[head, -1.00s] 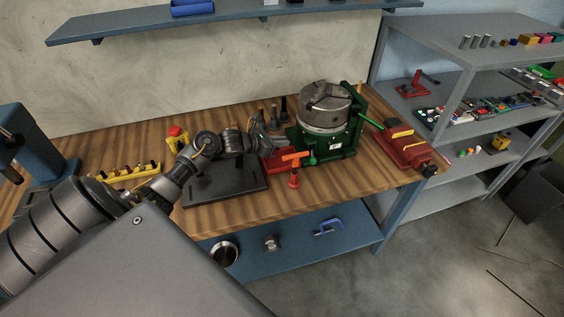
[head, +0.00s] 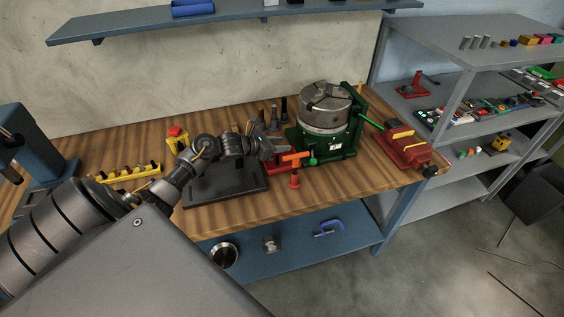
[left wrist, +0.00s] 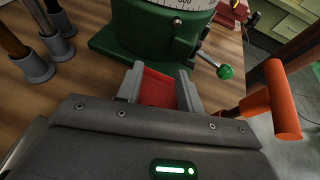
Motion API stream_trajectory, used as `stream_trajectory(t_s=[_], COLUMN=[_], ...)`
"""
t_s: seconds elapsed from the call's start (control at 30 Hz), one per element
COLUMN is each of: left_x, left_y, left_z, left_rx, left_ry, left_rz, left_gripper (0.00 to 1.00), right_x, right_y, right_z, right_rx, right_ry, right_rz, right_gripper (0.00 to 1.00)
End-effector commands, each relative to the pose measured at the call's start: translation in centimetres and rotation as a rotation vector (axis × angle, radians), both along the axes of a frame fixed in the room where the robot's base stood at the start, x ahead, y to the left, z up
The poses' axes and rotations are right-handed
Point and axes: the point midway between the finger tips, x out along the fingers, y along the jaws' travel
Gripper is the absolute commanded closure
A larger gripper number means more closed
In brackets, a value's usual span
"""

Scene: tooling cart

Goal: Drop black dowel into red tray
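The red tray (head: 277,168) lies on the bench in front of the green machine base, partly hidden by my left arm. It also shows between the fingers in the left wrist view (left wrist: 158,89). My left gripper (head: 284,149) is low over the tray. Its fingers (left wrist: 161,88) are apart, with no dowel visible between them. Several dowels stand in grey holders behind the arm; the rightmost, dark one (head: 284,103) looks like the black dowel. In the left wrist view dowels stand in grey holders at the upper left. My right gripper is not in view.
The green base with a round metal chuck (head: 325,105) stands close right of the gripper. An orange-handled tool (head: 294,180) stands in front of the tray. A dark plate (head: 226,188) lies under my arm. A red vise (head: 405,150) is further right.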

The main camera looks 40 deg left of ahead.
Motion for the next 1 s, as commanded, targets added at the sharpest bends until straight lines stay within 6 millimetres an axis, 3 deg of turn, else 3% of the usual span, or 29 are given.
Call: stream_trajectory(t_s=[0.5,0.7,1.0], left_x=[-7.7,-8.9,-9.1], left_y=[2.7,3.2,3.2], left_z=[3.0,3.9,4.0], left_rx=[0.005,0.002,0.001], left_ry=[0.001,0.0,0.0], left_rz=[-0.003,-0.002,-0.001], left_gripper=[0.63,0.63,0.63], right_x=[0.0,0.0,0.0], right_y=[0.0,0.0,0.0], right_z=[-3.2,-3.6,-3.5], right_rx=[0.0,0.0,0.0], right_ry=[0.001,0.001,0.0], right_rz=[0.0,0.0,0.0], right_gripper=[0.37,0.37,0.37])
